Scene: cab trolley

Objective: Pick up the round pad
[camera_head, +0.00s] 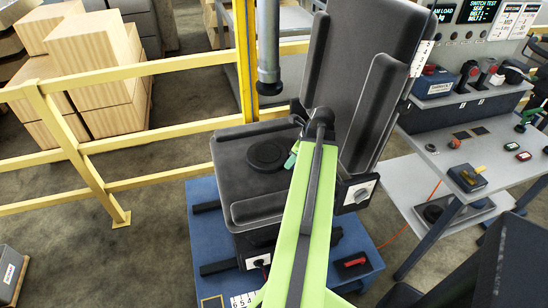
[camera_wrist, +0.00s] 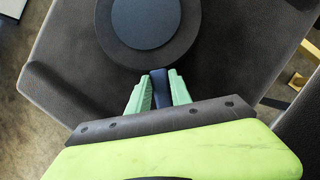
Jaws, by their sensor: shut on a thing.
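The round pad (camera_head: 268,156) is a dark grey disc over the seat cushion of the black cab seat (camera_head: 228,160). It also shows at the top of the wrist view (camera_wrist: 148,22), with a smaller raised disc on a wider one. My gripper (camera_head: 291,160) is at the pad's right edge in the head view. In the wrist view its green fingers (camera_wrist: 158,88) are shut on a narrow dark blue-grey piece at the pad's near edge, which looks like the pad's tab. The fingers partly hide this piece. I cannot tell whether the pad touches the cushion.
The seat's tall backrest (camera_head: 345,70) and side bolster stand close to my arm. A grey post (camera_head: 268,50) hangs behind the seat. A yellow railing (camera_head: 70,125) runs at left. A grey bench (camera_head: 450,170) with switches stands at right.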

